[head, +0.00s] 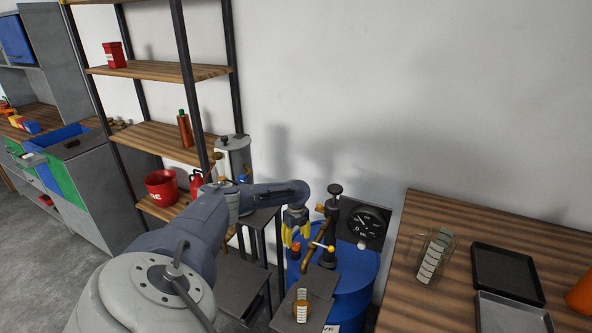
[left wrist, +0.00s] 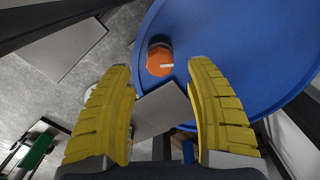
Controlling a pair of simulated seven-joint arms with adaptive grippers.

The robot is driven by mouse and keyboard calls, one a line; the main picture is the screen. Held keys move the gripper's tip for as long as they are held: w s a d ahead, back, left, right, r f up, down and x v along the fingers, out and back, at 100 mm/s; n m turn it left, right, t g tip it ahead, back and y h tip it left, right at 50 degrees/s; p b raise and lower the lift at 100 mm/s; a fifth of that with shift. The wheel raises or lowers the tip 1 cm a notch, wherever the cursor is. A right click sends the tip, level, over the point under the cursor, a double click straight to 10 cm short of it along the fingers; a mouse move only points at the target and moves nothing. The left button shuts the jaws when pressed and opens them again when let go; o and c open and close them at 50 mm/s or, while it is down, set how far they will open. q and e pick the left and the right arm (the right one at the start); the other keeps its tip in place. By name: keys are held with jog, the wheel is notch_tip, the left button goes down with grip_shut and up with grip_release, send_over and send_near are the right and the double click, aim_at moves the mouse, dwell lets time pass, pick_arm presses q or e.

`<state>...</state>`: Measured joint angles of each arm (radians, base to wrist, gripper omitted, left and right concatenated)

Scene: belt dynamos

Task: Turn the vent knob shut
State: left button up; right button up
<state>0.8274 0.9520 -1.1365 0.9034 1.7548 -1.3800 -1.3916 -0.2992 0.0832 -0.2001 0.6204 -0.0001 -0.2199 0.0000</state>
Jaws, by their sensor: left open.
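The vent knob (left wrist: 160,60) is an orange cap with a white pointer mark, on the blue lid of the drum (left wrist: 235,50). The pointer points right in the left wrist view. In the head view the knob (head: 296,247) shows just below my left gripper (head: 296,236). The left gripper's yellow fingers are spread wide and empty. In the left wrist view the knob lies in the gap between the fingertips, a little beyond them, with no contact visible. The drum (head: 352,283) also shows in the head view. My right gripper is in neither view.
A black hand pump (head: 333,215) with a brass spout and a dial gauge (head: 366,222) stand close right of the gripper. A wooden table (head: 410,255) with trays (head: 507,272) is at right. A shelf rack (head: 155,70) stands at left.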

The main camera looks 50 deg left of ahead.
aim_at(296, 245)
pick_arm(q)
jog(key=shift+f, duration=2.1)
grip_shut()
